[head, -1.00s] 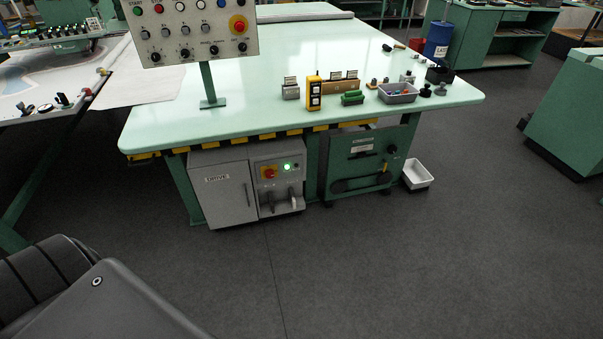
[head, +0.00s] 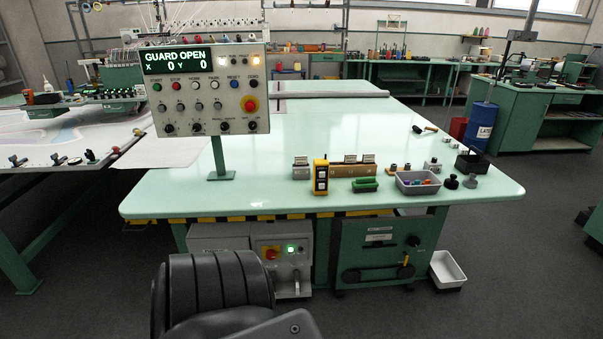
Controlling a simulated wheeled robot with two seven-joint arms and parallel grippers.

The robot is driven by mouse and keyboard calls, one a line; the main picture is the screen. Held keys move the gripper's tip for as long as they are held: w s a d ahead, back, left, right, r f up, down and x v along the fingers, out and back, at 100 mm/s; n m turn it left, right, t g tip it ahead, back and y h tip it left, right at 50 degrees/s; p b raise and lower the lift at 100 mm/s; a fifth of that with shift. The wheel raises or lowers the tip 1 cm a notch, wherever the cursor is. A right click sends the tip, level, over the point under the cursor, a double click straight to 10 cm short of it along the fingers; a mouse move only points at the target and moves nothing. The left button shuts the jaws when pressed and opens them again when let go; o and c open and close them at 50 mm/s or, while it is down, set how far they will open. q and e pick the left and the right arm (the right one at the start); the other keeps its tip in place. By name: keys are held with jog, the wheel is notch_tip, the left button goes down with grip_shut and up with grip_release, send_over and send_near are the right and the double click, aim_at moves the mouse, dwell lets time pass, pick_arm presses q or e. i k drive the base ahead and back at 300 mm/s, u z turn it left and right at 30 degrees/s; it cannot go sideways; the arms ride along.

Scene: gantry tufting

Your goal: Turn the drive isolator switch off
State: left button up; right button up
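The switch itself is not covered. Its exact knob angle is too small to read. Neither of my grippers shows in the head view.
The pale green table (head: 330,131) has a yellow and black striped front edge. A control panel (head: 207,88) on a post reads "GUARD OPEN". Small tools and a grey bin (head: 417,184) stand at its right. A white tray (head: 448,269) lies on the floor.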

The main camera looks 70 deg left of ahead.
aim_at(270, 254)
jog(key=u, duration=0.2)
jog(key=i, duration=0.65)
jog(key=u, duration=1.05)
jog(key=i, duration=0.4)
jog(key=u, duration=0.45)
